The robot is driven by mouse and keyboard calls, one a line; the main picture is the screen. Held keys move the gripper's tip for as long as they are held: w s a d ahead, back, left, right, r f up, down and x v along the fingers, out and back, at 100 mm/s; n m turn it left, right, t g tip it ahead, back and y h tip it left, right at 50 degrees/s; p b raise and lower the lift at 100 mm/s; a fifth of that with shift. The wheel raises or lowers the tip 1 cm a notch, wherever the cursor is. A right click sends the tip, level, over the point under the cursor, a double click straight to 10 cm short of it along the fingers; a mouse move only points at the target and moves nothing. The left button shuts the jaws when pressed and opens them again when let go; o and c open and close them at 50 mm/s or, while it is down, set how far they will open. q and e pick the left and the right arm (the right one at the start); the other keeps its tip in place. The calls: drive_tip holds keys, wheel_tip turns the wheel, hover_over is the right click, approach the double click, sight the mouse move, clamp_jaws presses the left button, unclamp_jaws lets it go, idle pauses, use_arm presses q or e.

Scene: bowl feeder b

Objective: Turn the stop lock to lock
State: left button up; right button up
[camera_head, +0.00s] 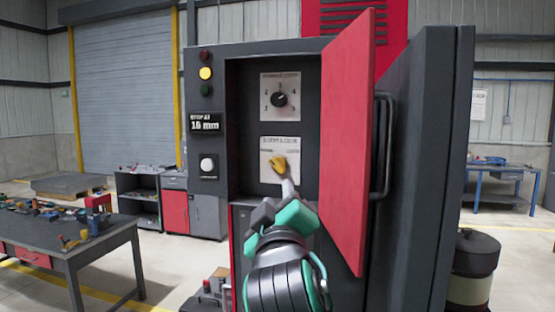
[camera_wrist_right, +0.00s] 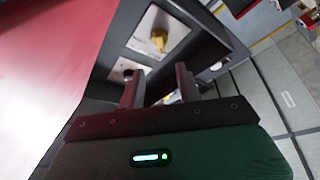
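The stop lock appears to be the yellow knob (camera_head: 278,163) on the lower pale plate (camera_head: 294,144) inside the open cabinet. The knob looks tilted; the plate's lettering is too small to read surely. It also shows in the right wrist view as a yellow knob (camera_wrist_right: 159,40) on its plate. My right gripper (camera_wrist_right: 158,70) is open and empty, its two fingers apart and pointing toward the plates. In the head view my right gripper (camera_head: 286,185) overlaps the area just below the knob; contact cannot be told. My left gripper is not in view.
A black numbered dial (camera_head: 280,99) sits on the plate above. The open red door (camera_head: 347,140) stands close to the right of my arm. Lamps, a "STOP AT 16 mm" display (camera_head: 204,123) and a white button (camera_head: 207,164) are left. A workbench (camera_head: 75,250) stands far left.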

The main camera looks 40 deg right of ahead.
sight(277, 168)
drive_tip(key=p+x, duration=0.4)
drive_tip(key=x, duration=0.6)
drive_tip(key=shift+w+d, duration=0.25)
drive_tip(key=shift+w, duration=0.05)
clamp_jaws()
